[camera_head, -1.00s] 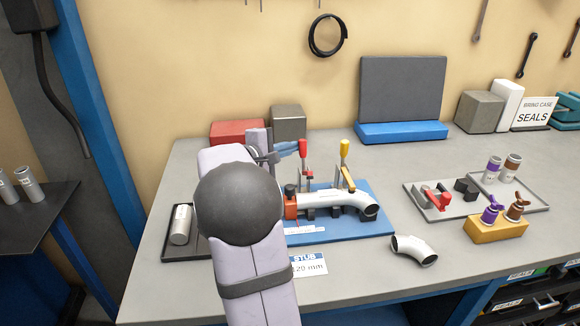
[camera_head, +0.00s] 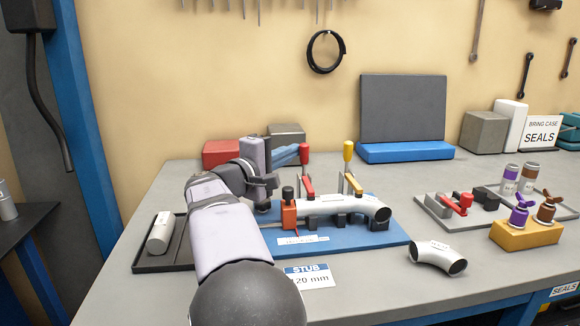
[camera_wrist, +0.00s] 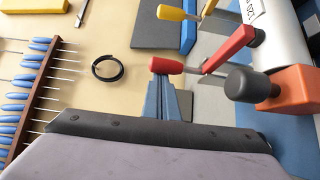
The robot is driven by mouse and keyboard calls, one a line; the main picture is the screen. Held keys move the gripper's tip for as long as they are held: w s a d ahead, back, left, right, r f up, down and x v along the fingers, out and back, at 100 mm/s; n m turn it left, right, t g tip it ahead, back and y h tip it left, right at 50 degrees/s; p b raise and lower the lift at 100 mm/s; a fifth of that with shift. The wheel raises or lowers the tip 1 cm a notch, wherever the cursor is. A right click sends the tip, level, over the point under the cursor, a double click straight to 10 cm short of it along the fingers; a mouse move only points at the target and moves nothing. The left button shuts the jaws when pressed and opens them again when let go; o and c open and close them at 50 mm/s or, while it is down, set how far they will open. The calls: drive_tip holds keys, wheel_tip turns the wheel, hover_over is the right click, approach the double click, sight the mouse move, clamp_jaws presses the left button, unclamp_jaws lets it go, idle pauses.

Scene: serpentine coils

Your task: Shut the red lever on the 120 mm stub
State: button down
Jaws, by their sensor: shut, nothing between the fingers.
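The red lever (camera_head: 305,154) stands upright on the blue fixture plate (camera_head: 350,240), behind the silver tube (camera_head: 340,206). In the wrist view its red handle (camera_wrist: 166,66) lies just beyond my fingertips. My gripper (camera_head: 297,153) is shut, with its blue fingers pointing right at the upper part of that handle; they look very close to it, but I cannot tell whether they touch. The shut fingers (camera_wrist: 164,82) also show in the wrist view, with nothing between them. A card reading STUB 120 mm (camera_head: 309,277) lies at the plate's front edge.
A yellow lever (camera_head: 348,153) stands upright right of the red one. An orange block (camera_head: 289,215) with a black knob is at the tube's left end. A loose elbow pipe (camera_head: 438,257) lies front right. A dark tray (camera_head: 150,265) holding a cylinder is left.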

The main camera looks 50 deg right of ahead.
idle(0.4)
idle(0.3)
drive_tip(key=w+a, duration=0.3)
drive_tip(key=a, duration=0.6)
drive_tip(key=shift+w+r+b, duration=0.15)
drive_tip(key=shift+w+b, duration=0.1)
drive_tip(key=shift+b, duration=0.15)
